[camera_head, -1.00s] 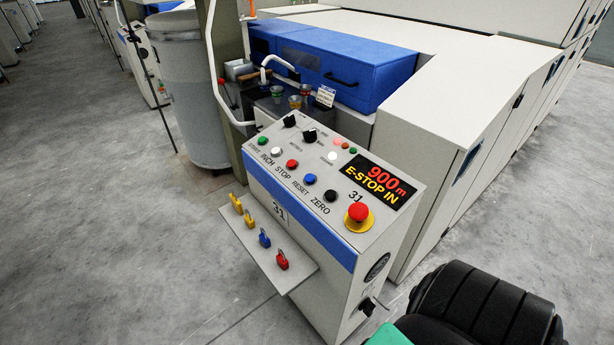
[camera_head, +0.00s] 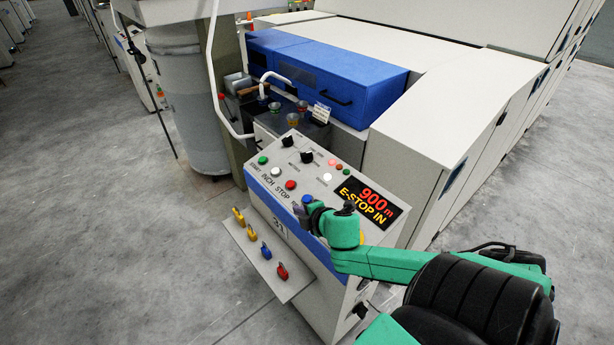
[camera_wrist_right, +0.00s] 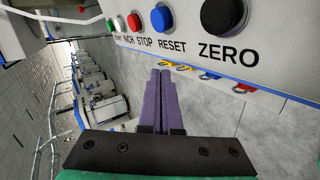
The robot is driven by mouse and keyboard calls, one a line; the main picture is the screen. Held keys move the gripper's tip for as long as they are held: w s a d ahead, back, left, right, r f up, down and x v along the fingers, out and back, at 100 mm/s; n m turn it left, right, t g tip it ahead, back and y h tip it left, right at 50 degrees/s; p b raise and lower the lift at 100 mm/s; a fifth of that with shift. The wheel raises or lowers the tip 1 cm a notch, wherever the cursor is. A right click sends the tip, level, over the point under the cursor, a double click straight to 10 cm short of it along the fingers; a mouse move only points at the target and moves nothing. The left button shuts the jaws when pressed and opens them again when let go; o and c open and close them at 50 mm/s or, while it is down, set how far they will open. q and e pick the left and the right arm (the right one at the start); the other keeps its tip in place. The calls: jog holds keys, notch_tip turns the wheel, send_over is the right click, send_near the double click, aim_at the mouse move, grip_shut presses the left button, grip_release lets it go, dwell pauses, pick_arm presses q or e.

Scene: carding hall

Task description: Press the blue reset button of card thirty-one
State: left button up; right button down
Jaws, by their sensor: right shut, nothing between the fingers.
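The control panel of card thirty-one (camera_head: 270,173) carries a row of round buttons. The blue reset button (camera_head: 307,199) is in the head view, close to my right gripper (camera_head: 302,211). In the right wrist view the blue button (camera_wrist_right: 161,17) sits above the RESET label, with the shut, empty purple fingers (camera_wrist_right: 160,72) pointing toward that label from below. A gap shows between fingertips and button there. My right wrist and arm hide the black zero button and most of the emergency stop in the head view. My left gripper is not in view.
The black zero button (camera_wrist_right: 222,16) is right of the blue one and the red stop button (camera_wrist_right: 134,22) left. The display (camera_head: 369,201) reads 900m, E-STOP IN. A ledge with padlocks (camera_head: 282,271) juts from the panel front. Open floor lies left.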

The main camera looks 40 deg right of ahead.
aim_at(308, 201)
jog(key=w+d+r+n+g+y, duration=0.1)
jog(key=d+r+n+y, duration=0.1)
jog(key=r+n, duration=0.3)
jog(key=w+d+r+n+g+y, duration=0.1)
jog(key=r+n, duration=0.3)
jog(key=n, duration=1)
jog(key=shift+w+d+r+g+y, duration=0.4)
jog(key=shift+w+g+y, duration=0.25)
jog(key=shift+g, duration=0.15)
jog(key=shift+f, duration=0.1)
jog(key=f+b, duration=0.2)
jog(key=d+f+b, duration=0.1)
jog(key=f+b, duration=0.1)
jog(key=f, duration=0.1)
jog(key=d+f+b, duration=0.1)
jog(key=f+b, duration=0.1)
jog(key=f, duration=0.1)
jog(key=shift+b, duration=0.3)
jog(key=shift+d+f+b, duration=0.1)
jog(key=shift+f+b, duration=0.15)
jog(key=shift+b, duration=0.15)
jog(key=shift+d+f+b, duration=0.1)
jog(key=shift+f+b, duration=0.3)
jog(key=shift+b, duration=0.05)
